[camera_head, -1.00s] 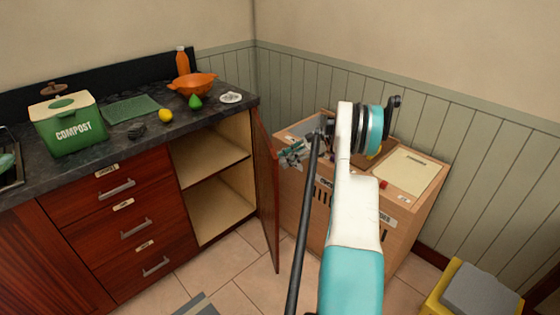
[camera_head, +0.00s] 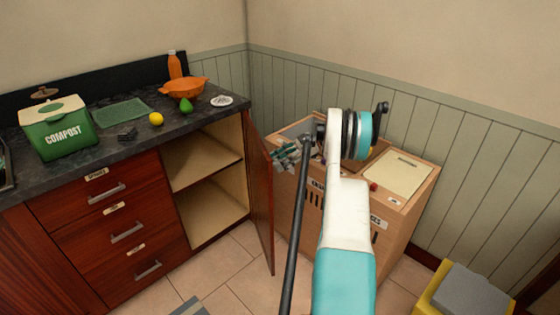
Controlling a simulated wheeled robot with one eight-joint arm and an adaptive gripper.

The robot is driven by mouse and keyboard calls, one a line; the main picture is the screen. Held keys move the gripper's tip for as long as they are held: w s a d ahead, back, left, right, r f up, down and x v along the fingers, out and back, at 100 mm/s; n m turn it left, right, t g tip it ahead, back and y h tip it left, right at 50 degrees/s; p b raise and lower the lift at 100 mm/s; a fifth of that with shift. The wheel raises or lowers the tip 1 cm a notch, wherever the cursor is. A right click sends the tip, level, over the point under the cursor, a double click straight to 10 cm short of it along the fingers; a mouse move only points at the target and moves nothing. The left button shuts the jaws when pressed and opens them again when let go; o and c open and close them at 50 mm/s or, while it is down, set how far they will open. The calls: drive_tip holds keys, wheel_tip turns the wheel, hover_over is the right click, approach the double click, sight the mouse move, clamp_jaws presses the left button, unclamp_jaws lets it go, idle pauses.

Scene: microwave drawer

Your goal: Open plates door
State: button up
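A dark red wooden cabinet door (camera_head: 260,198) stands swung wide open at the right end of the kitchen counter. The cabinet behind it shows an empty inside with a pale shelf (camera_head: 203,163). No label for plates is readable on this door. My gripper (camera_head: 277,154) is near the upper part of the door, just right of its edge. My arm reaches up from the bottom and bends left to it. The fingers are small and partly overlap the door and the cart behind, so I cannot tell whether they touch the door or how far apart they are.
A light wooden cart (camera_head: 407,172) stands right of the door, behind my arm. The counter holds a green compost bin (camera_head: 60,128), an orange colander (camera_head: 184,88), a lemon (camera_head: 156,119) and a bottle (camera_head: 174,65). A yellow bin (camera_head: 440,295) is at lower right. Tiled floor (camera_head: 225,262) lies before the cabinet.

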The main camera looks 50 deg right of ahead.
wheel_tip(320, 180, up, 10)
idle(0.6)
drive_tip(key=shift+c, duration=0.5)
